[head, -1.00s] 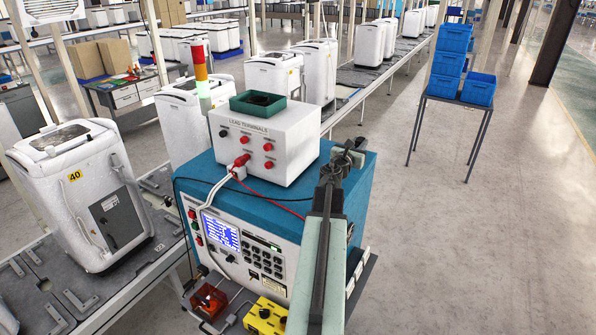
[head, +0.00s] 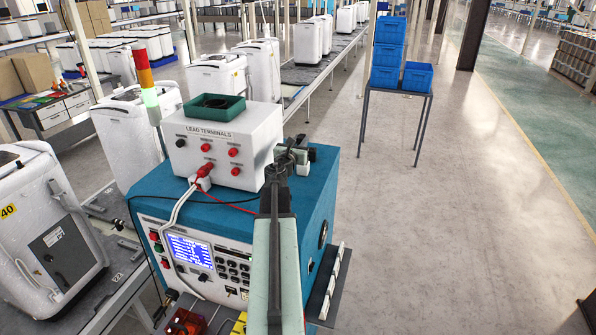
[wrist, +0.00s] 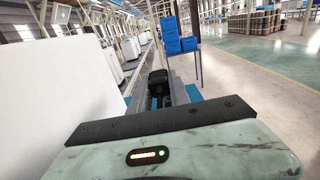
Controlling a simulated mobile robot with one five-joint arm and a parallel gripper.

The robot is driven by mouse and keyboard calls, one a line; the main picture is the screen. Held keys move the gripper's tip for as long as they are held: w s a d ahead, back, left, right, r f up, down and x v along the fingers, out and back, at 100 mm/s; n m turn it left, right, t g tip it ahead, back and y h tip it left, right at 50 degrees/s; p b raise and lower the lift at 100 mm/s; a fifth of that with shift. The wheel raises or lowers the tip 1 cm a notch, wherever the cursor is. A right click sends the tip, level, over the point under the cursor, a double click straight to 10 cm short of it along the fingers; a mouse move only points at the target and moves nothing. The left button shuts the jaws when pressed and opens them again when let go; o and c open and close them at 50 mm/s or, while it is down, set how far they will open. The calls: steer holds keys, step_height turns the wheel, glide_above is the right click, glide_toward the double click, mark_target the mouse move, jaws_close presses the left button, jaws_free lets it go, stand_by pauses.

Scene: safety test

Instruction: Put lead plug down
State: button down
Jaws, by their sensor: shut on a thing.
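My gripper (head: 294,154) is at the right side of the white LEAD TERMINALS box (head: 222,150), above the teal tester (head: 160,190). It is shut on a small dark thing, apparently the lead plug, mostly hidden by my arm. In the wrist view my gripper (wrist: 160,88) shows dark jaws just past my wrist plate. A thin red lead (head: 228,201) runs from the box's front towards my arm. A red plug (head: 205,170) sits in a lower terminal of the box. I cannot tell whether the held thing touches anything.
A green open tray (head: 190,112) sits on the box, with a dark recess inside. A signal tower (head: 146,80) stands behind. White machines (head: 50,220) line the left bench. Blue crates (head: 388,45) stand on a table to the right. The floor at right is clear.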

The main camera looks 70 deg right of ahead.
steer(key=shift+f+b, duration=3.35)
steer(key=shift+f, duration=0.85)
steer(key=c, duration=1.2)
jaws_free()
